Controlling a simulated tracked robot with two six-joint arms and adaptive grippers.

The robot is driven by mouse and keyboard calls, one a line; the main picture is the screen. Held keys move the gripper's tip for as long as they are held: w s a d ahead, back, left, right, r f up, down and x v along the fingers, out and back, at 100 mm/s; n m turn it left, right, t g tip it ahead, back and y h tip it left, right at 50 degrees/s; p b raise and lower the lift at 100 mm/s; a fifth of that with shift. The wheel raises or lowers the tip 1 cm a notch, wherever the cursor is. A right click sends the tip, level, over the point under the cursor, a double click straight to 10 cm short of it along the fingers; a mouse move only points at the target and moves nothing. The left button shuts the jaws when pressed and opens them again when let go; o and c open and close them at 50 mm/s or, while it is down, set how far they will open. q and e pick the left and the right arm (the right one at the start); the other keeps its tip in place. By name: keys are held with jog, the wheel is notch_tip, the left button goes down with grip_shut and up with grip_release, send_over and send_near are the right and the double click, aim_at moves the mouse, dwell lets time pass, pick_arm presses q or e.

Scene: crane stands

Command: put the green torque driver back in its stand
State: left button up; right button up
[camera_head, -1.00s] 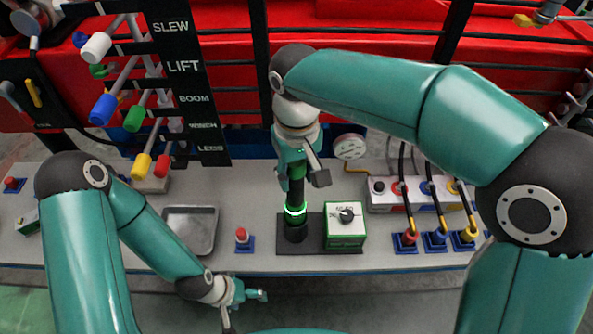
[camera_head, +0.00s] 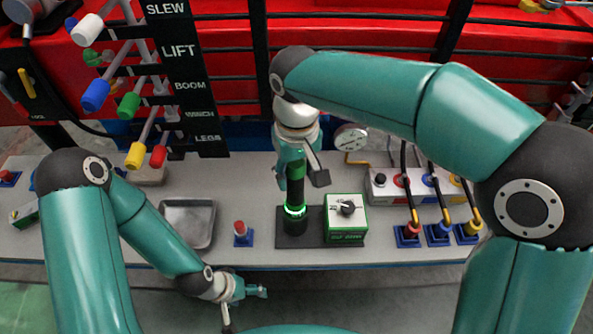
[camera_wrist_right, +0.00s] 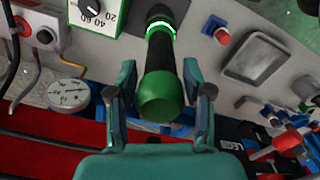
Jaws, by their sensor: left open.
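The green torque driver (camera_head: 295,192) is upright, with a black grip, a glowing green ring and a green end cap. In the right wrist view the driver (camera_wrist_right: 160,65) lies between both fingers. Its lower end is at the round black socket of the stand (camera_head: 294,228); I cannot tell how deep it sits. My left gripper (camera_head: 245,303) is open and empty, low in front of the bench edge.
A red button on a blue base (camera_head: 241,233) and a metal tray (camera_head: 187,226) are left of the stand. Cabled plugs (camera_head: 437,233) and a round gauge (camera_head: 350,138) are right and behind. Labelled levers (camera_head: 130,104) stand at the back left.

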aim_at(296, 164)
jog(key=shift+o, duration=1.2)
jog(key=shift+f, duration=0.1)
notch_tip(296, 164, up, 5)
jog(key=p, duration=0.4)
jog(key=shift+p, duration=0.3)
